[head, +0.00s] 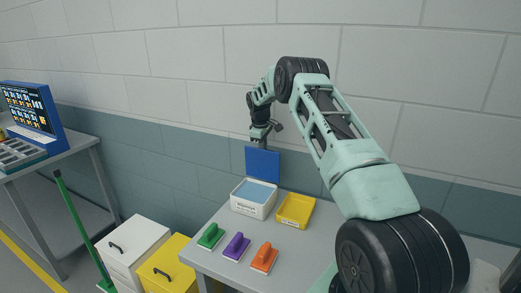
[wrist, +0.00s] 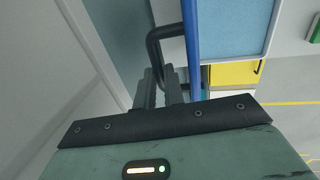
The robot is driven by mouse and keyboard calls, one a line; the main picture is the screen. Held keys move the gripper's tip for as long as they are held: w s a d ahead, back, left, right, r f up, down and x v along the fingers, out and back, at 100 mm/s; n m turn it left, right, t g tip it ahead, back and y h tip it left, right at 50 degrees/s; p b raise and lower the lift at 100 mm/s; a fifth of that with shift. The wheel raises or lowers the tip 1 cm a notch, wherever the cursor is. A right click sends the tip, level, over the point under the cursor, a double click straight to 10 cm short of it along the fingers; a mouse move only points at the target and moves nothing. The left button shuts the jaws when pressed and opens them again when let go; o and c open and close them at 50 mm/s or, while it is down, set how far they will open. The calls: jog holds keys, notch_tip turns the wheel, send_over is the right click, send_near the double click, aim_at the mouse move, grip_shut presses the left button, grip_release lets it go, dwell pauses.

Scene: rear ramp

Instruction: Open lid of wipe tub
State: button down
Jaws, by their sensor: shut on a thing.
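The wipe tub (head: 252,209) is a white box on the grey table, with light blue wipes showing inside its open top. Its blue lid (head: 263,163) stands about upright at the tub's back edge. In the wrist view the lid (wrist: 192,40) appears edge-on as a blue strip, with the light blue wipes (wrist: 235,25) to its right. A black loop handle (wrist: 153,42) sticks out from the lid's far side. My gripper (wrist: 163,88) is shut on this handle; in the head view my gripper (head: 259,143) is at the lid's top, its fingertips partly hidden behind it.
A yellow tray (head: 296,211) stands close right of the tub. Green (head: 211,236), purple (head: 236,246) and orange (head: 264,257) handled blocks lie in front. The wall (head: 200,165) is close behind the lid. White and yellow drawer units stand left of the table.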

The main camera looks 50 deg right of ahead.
jog(key=shift+d+f, duration=0.4)
jog(key=shift+f, duration=0.05)
jog(key=c, duration=1.5)
grip_release()
jog(key=shift+r, duration=0.2)
jog(key=shift+w, duration=0.1)
jog(key=a+r+b, duration=0.1)
jog(key=r, duration=0.4)
jog(key=a+r+b, duration=0.1)
jog(key=r+b, duration=0.1)
jog(key=r, duration=0.4)
jog(key=s+a+r+b, duration=0.1)
jog(key=r, duration=0.5)
jog(key=shift+b, duration=0.3)
